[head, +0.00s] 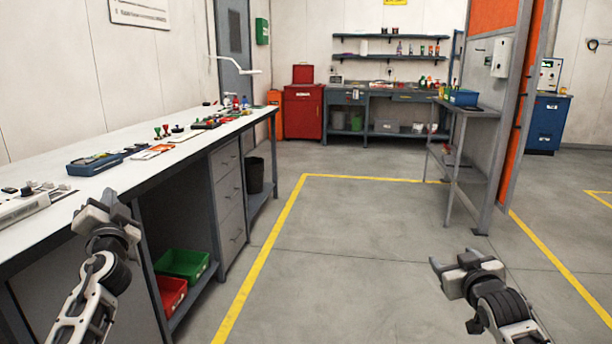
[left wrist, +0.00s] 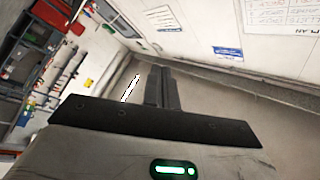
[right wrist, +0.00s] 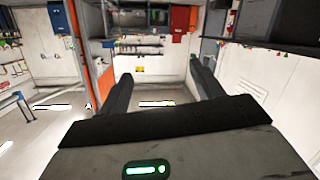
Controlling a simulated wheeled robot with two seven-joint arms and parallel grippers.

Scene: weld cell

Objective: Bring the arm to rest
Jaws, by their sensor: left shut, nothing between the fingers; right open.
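My left gripper (head: 104,208) is in the lower left of the head view, in front of the near part of the long white workbench. In the left wrist view its two fingers (left wrist: 162,90) are together with nothing between them. My right gripper (head: 452,266) is in the lower right of the head view, over the open grey floor. In the right wrist view its fingers (right wrist: 160,88) stand wide apart and the space between them is empty. Neither gripper holds anything.
The long workbench (head: 85,147) on the left carries a blue tray (head: 94,164) and several small parts. A green bin (head: 183,263) and a red bin (head: 171,292) sit on its lower shelf. A grey side table (head: 462,106) stands at right. The middle floor (head: 350,230) is clear.

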